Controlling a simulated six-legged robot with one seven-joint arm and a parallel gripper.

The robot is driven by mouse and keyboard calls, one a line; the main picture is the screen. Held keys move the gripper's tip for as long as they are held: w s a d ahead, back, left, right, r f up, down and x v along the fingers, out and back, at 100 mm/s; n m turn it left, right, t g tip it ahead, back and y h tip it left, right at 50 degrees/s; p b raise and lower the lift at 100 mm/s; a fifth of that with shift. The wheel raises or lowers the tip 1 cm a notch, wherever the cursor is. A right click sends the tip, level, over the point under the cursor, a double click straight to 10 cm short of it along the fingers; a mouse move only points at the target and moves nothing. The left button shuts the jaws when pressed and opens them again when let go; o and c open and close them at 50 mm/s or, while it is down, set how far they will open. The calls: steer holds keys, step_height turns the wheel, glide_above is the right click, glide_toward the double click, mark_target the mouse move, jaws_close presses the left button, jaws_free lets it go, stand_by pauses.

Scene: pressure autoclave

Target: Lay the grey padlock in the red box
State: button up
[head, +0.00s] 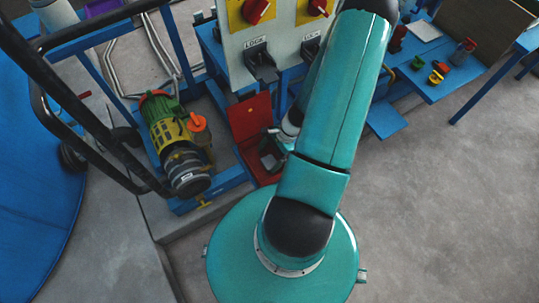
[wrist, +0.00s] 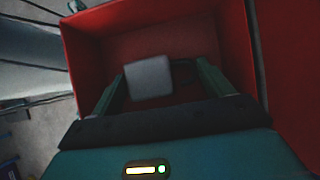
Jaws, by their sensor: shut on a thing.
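The grey padlock (wrist: 148,76) is a pale block between the two fingers of my gripper (wrist: 162,74) in the wrist view. My gripper is shut on it. The red box (wrist: 84,58) is open and surrounds the fingertips and padlock in that view. I cannot tell whether the padlock touches the box floor. In the head view the red box (head: 250,158) stands left of my arm with its lid (head: 250,118) raised. My gripper (head: 272,158) is at the box there, partly hidden by my arm, and the padlock cannot be made out.
A green and yellow motor (head: 168,128) sits on a blue frame left of the box. A pale panel (head: 265,40) with red knobs and lock holders rises behind it. A blue bench (head: 450,75) stands at the upper right. The floor at right is clear.

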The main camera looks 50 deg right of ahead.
steer(key=shift+f, duration=0.1)
steer(key=o, duration=1)
steer(key=shift+v, duration=3.9)
steer(key=shift+a, duration=0.1)
